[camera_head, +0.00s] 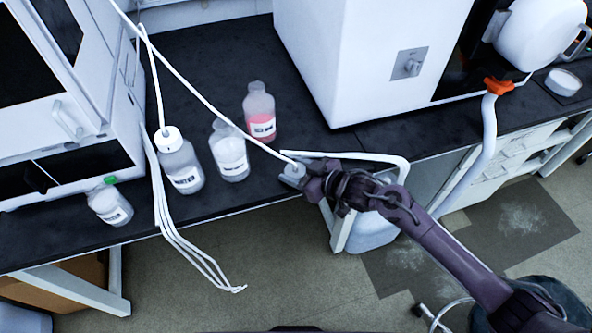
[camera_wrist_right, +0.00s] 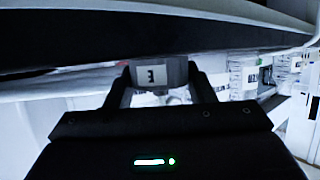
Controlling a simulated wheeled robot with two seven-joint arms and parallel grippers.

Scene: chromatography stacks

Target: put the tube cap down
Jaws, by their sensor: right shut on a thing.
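My right gripper (camera_head: 293,172) is shut on the tube cap (camera_head: 291,170), a small pale cap at the end of a long white tube (camera_head: 215,104). It holds the cap by the front edge of the dark bench top (camera_head: 255,188), to the right of the bottles. Fingers hide part of the cap. In the right wrist view, the gripper (camera_wrist_right: 160,80) has a greyish piece between its fingers; I cannot tell its outline from what lies behind it. My left gripper is not in view.
Left of the gripper stand an uncapped clear-liquid bottle (camera_head: 230,158), a bottle with pink liquid (camera_head: 260,112), a white-capped bottle (camera_head: 182,168) with a tube, and a small bottle (camera_head: 110,208). A large white instrument (camera_head: 350,60) stands behind. Loose white tubes (camera_head: 190,245) hang over the bench edge.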

